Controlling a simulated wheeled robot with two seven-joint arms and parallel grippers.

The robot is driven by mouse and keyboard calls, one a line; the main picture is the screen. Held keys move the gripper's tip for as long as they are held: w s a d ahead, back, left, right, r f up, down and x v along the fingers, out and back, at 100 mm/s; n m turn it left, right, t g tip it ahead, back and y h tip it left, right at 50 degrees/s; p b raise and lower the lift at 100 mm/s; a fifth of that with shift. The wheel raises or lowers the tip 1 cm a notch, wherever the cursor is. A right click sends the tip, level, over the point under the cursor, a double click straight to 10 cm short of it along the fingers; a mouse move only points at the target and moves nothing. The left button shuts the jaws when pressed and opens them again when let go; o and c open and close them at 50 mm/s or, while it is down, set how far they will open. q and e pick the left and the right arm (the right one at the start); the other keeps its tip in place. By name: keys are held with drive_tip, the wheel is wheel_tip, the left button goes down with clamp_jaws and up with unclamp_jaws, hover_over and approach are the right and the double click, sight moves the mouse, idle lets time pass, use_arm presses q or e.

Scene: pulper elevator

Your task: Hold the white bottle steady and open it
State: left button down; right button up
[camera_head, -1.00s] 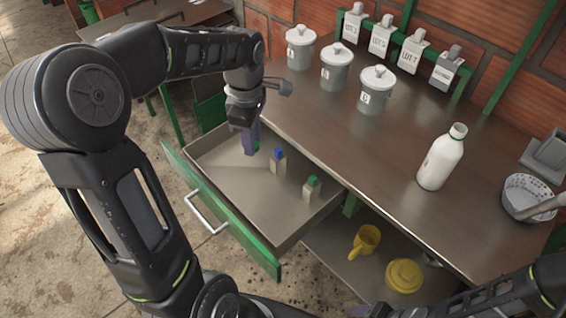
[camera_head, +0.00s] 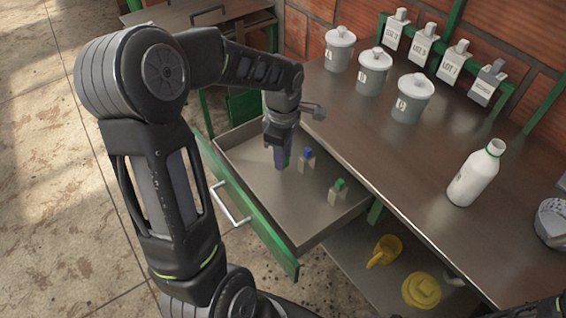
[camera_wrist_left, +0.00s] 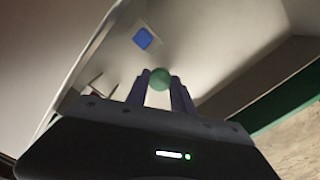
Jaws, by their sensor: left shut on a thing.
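The white bottle (camera_head: 474,177) stands upright on the metal tabletop at the right in the head view. I cannot tell whether its top has a cap. My left gripper (camera_head: 282,163) is far from it, reaching down into the open drawer. A small blue-capped bottle (camera_head: 307,159) stands just right of the gripper, and a green-capped one (camera_head: 338,192) stands farther right. My right gripper is not in view.
The drawer (camera_head: 320,218) juts out from the table (camera_head: 440,135). Three lidded canisters (camera_head: 373,72) stand along the back, near labelled dispensers (camera_head: 455,62). A white basket (camera_head: 552,222) is at the right edge. A yellow scoop (camera_head: 384,251) and yellow container (camera_head: 421,291) sit below.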

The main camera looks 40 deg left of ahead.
use_arm(q)
drive_tip(key=shift+f, duration=1.65)
drive_tip(key=shift+f, duration=0.15)
drive_tip(key=c, duration=1.1)
unclamp_jaws()
drive_tip(key=shift+r, duration=0.2)
wheel_tip(320, 180, up, 12)
drive_tip(key=p, duration=0.1)
